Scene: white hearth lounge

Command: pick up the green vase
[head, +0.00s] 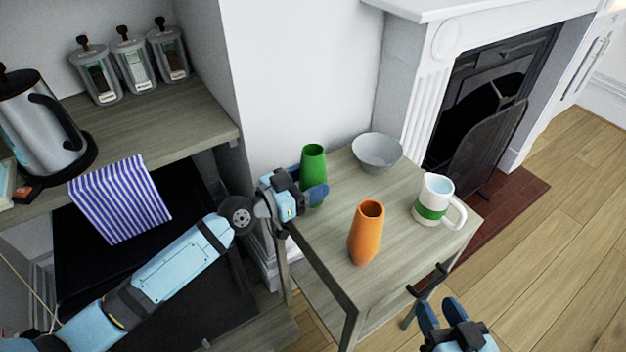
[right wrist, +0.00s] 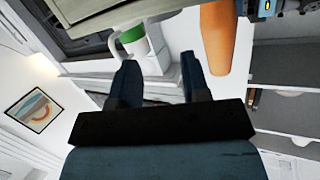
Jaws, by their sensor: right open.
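The green vase (head: 313,158) stands upright at the back left of the small wooden table, by the white wall. My left gripper (head: 303,193) is at the vase's lower part, with a dark blue finger across its lower right side. The gripper hides part of the vase's base, and I cannot tell whether the jaws are closed on it. My right gripper (head: 442,311) is open and empty in front of the table, away from the vase. Its two spread fingers also show in the right wrist view (right wrist: 159,72).
An orange vase (head: 366,235), a white mug with a green band (head: 433,203) and a grey bowl (head: 377,150) stand on the table (head: 330,238). A kettle (head: 38,120) and jars are on the left counter (head: 190,118). The floor at right is clear.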

